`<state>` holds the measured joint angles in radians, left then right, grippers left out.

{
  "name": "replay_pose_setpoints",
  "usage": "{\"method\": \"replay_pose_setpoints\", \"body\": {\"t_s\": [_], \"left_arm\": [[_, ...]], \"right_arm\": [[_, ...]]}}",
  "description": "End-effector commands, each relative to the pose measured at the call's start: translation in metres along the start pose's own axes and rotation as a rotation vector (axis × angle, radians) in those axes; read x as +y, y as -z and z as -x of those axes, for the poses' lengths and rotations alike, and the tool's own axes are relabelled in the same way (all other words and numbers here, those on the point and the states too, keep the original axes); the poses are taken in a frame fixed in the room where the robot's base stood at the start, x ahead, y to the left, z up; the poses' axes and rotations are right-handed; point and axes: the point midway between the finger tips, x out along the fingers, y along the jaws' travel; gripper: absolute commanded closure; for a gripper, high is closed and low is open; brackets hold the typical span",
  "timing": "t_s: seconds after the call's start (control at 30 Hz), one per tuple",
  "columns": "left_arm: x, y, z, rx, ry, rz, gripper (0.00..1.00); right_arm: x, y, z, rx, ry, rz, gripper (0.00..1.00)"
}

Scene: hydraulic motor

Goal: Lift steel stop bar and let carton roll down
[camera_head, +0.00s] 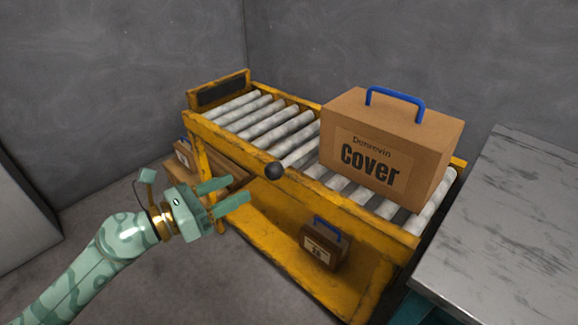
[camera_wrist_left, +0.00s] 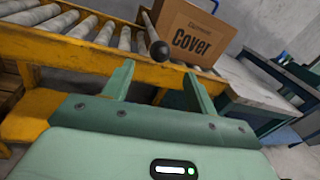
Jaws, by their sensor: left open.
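A brown carton (camera_head: 385,150) marked "Cover" with a blue handle sits on the right part of the roller conveyor (camera_head: 330,208). The steel stop bar (camera_head: 299,155) lies across the rollers just left of the carton, with a black ball knob (camera_head: 274,171) at its near end over the yellow side rail. The carton (camera_wrist_left: 190,35) and knob (camera_wrist_left: 159,49) also show in the left wrist view, beyond the fingers. My left gripper (camera_head: 240,191) is open and empty, left of and a little below the knob, not touching it. My right gripper is not in view.
A smaller box (camera_head: 323,246) with a blue handle sits on the conveyor's lower shelf, and another small box (camera_head: 183,154) is behind at the left. A grey metal table (camera_head: 500,235) stands at the right. The rollers (camera_head: 245,115) left of the bar are clear.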

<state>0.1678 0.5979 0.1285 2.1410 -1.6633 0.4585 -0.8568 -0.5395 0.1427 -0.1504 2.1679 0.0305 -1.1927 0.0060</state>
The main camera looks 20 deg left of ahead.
Motion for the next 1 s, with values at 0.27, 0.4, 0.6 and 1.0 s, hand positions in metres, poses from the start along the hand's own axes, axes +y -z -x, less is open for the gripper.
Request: {"method": "replay_pose_setpoints", "body": {"t_s": [0.27,0.4,0.6,1.0], "left_arm": [[0.0,0.001,-0.073,-0.005,0.0,0.004,0.42],[0.001,0.003,-0.101,-0.001,-0.001,0.007,0.42],[0.001,0.002,-0.121,0.0,-0.001,0.005,0.42],[0.0,0.001,-0.124,0.0,-0.002,0.004,0.65]], "right_arm": [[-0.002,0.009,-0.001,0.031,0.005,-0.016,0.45],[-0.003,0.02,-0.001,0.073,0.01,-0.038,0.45],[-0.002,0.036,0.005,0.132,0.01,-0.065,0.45],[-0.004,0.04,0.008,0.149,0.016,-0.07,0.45]]}}
